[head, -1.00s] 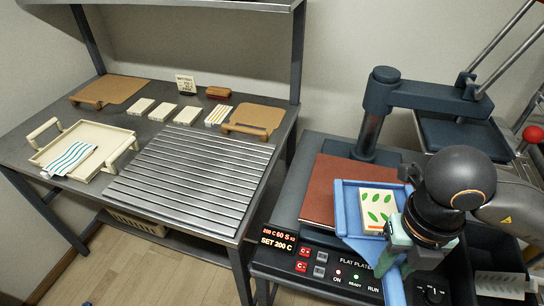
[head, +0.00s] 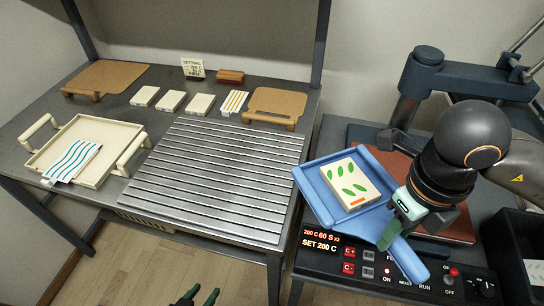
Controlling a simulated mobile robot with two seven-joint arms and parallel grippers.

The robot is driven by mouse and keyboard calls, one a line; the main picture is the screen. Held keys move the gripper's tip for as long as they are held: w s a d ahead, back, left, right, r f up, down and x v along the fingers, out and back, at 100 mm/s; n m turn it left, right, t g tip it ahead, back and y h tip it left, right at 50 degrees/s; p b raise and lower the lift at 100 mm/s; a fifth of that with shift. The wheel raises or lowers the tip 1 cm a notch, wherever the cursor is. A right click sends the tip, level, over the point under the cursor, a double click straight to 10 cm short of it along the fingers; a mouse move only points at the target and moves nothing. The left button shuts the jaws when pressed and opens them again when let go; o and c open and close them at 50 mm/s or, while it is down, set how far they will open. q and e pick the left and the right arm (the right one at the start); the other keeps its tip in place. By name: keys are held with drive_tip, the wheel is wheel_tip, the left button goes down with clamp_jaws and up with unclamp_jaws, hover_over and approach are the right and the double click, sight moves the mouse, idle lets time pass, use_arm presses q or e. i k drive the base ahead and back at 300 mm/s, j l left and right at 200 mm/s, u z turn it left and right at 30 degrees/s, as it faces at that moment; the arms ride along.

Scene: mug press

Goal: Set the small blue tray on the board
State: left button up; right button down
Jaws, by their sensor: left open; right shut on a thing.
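The small blue tray (head: 315,181) is in the head view, right of centre. A white tile with green leaves and an orange bar (head: 353,184) lies in it. My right gripper (head: 394,219) is shut on the tray near its handle (head: 408,257), holding it in front of the press. Two brown boards with handles lie on the grey table: one at the back left (head: 112,76), one at the back right (head: 277,102). Which one the task means, I cannot tell. My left gripper (head: 198,297) is open and empty at the bottom edge, mostly out of view.
A ribbed metal plate (head: 215,175) fills the table's front right and is bare. A cream tray (head: 88,133) with a wavy-striped tile stands at the left. Several blank tiles (head: 171,101) and an orange-striped tile (head: 233,103) lie behind. The press (head: 425,75) stands at the right.

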sight(219, 163)
drive_tip(key=i+j, duration=0.2)
drive_tip(key=j, duration=0.2)
drive_tip(key=i+j, duration=0.15)
drive_tip(key=j, duration=0.25)
drive_tip(key=i+j, duration=0.2)
drive_tip(key=j, duration=0.15)
